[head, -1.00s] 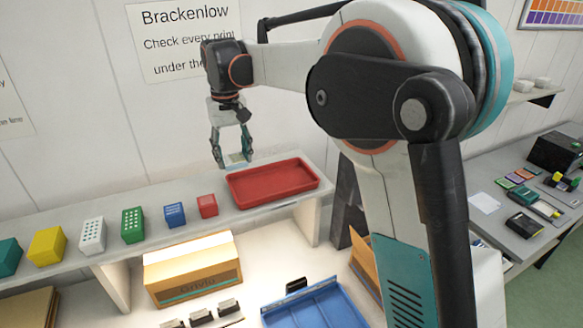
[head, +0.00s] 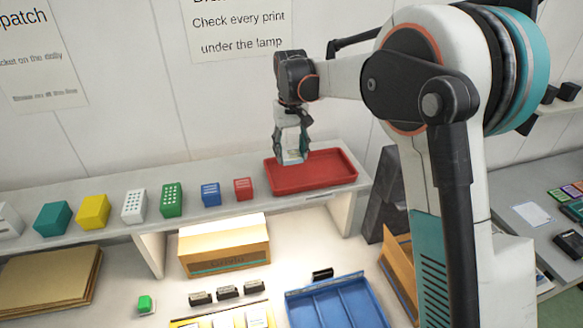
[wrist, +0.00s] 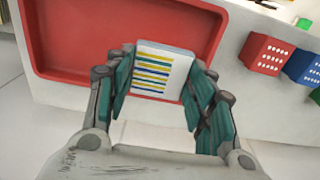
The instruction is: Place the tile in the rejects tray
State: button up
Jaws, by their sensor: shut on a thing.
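My gripper (head: 292,158) is shut on the tile (wrist: 160,72). In the wrist view the tile is a pale, rounded square with yellow and blue stripes, held between the two teal fingers. The red rejects tray (head: 335,180) sits on the shelf and is empty where I can see it. In the head view my gripper is over the tray's left part. In the wrist view the tile overlaps the tray's near rim and floor (wrist: 110,40). I cannot tell its exact height above the tray.
Several coloured boxes line the shelf left of the tray, the nearest a small red box (head: 243,189) and a blue one (head: 211,194). Below stand a cardboard box (head: 225,250) and a blue divided tray (head: 335,300). The wall is close behind the shelf.

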aim_at(291, 176)
jog(key=shift+f, duration=3.3)
jog(key=shift+f, duration=0.1)
jog(key=o, duration=1.1)
